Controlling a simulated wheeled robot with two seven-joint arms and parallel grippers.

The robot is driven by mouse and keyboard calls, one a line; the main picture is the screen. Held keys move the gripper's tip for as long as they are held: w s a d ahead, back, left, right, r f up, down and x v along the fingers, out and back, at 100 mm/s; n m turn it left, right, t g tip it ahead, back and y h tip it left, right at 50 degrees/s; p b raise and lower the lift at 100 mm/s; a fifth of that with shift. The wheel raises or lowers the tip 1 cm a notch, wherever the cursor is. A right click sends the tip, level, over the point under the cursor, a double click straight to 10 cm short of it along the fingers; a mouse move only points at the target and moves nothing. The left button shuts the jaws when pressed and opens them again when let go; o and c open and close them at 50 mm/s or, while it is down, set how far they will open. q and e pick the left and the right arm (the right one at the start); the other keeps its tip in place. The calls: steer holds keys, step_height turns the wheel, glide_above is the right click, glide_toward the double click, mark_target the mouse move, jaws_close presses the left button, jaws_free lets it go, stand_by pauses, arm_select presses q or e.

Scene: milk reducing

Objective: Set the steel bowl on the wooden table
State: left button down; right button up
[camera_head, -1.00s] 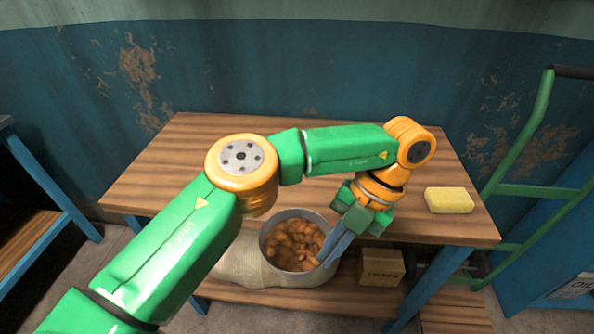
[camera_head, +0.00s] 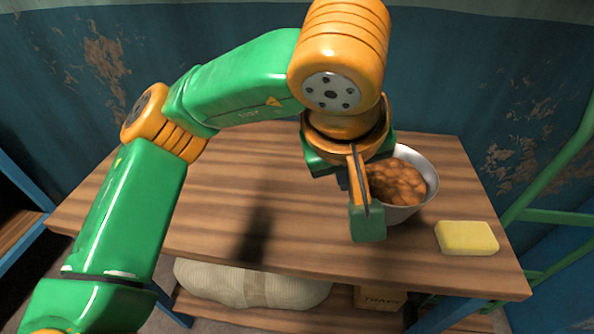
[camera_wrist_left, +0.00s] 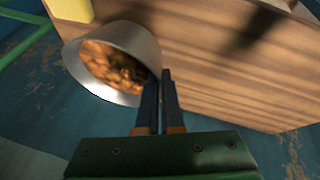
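The steel bowl (camera_head: 427,170), full of brown rounded food, shows right of my left gripper (camera_head: 361,182) in the head view, over the right part of the wooden table (camera_head: 225,205). The gripper covers its left side. In the left wrist view the bowl (camera_wrist_left: 147,40) is tilted in the picture, and the two fingers of my left gripper (camera_wrist_left: 160,90) are close together at its rim. The left gripper is shut on the rim. Whether the bowl's base touches the tabletop is hidden. My right gripper is not in view.
A yellow sponge-like block (camera_head: 466,238) lies at the table's front right, near the bowl. A rolled beige sack (camera_head: 250,284) and a small box (camera_head: 380,297) are on the lower shelf. A green metal frame (camera_head: 550,190) stands at the right. The table's left part is clear.

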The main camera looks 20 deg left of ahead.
arm_select(q)
steer(key=w+a+f, duration=0.1)
steer(key=a+f, duration=0.2)
steer(key=f, duration=0.1)
steer(key=w+a+f, duration=0.1)
steer(key=a+f, duration=0.3)
steer(key=w+a+f, duration=0.2)
steer(key=a+f, duration=0.1)
steer(key=f, duration=0.1)
steer(key=shift+a, duration=0.4)
steer(key=c, duration=1.1)
jaws_free()
steer(key=shift+r, duration=0.1)
steer(key=p+v, duration=0.1)
steer(key=v, duration=1.1)
